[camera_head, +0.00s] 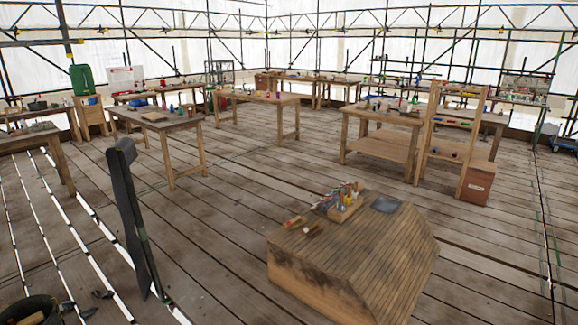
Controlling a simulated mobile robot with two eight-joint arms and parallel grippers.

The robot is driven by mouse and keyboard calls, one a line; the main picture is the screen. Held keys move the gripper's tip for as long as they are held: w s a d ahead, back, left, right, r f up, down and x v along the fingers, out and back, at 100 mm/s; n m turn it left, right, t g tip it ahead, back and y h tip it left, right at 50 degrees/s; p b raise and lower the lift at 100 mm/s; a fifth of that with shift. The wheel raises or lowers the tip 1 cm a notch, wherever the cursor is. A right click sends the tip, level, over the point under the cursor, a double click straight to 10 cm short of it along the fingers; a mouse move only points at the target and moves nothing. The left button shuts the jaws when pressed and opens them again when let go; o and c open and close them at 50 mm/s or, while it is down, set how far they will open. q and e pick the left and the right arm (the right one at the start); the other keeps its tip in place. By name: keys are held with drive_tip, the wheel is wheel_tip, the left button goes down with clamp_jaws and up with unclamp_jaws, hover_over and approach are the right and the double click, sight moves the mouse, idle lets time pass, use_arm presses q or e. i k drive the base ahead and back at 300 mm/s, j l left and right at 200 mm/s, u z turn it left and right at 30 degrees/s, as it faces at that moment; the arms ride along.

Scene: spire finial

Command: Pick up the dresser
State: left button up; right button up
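I cannot single out the dresser for certain. Small tools lie on top of a low, sloped, boarded wooden block (350,265) in the right foreground. Among them are a short wooden piece with a reddish end (294,222) and another small wooden piece (311,230) near the block's left edge. Behind these, a small wooden tray (346,212) holds several coloured items, too small to tell apart. A grey flat sheet (386,205) lies to the right of the tray. Neither of my grippers is in view.
A dark, tall, narrow upright thing (132,220) stands at left. A dark bucket (30,309) is at the bottom left. Workbenches (157,120) with tools stand farther back, and a wooden rack (455,135) at right. The plank floor between is mostly clear.

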sight(293, 225)
drive_tip(key=i, duration=0.9)
drive_tip(key=i+u, duration=0.1)
drive_tip(key=i, duration=0.8)
drive_tip(key=i+l, duration=0.15)
drive_tip(key=i, duration=0.7)
drive_tip(key=i+l, duration=0.1)
drive_tip(key=i, duration=0.8)
drive_tip(key=j+u, duration=0.05)
